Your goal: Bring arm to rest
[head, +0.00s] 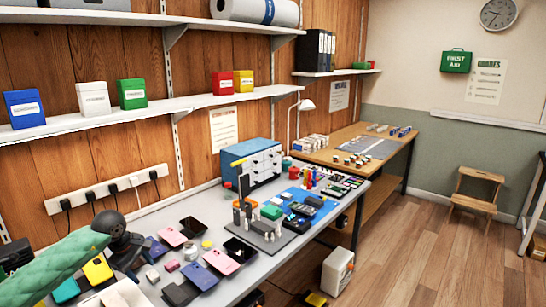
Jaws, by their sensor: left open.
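My left arm, in a green padded sleeve (50,268), reaches in from the lower left over the near end of the grey workbench (185,208). Its dark left gripper (130,252) is low over the bench, close to the phones there. The jaws are open, and I see nothing held between them. The fingertips are hard to tell apart from the dark wrist. My right gripper is not in view.
Phones, including a pink one (221,262), crowd the bench near my gripper. A stand (262,236) and a blue drawer unit (251,160) are farther along. A power strip (104,190) runs along the wall. Open floor (420,250) lies right.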

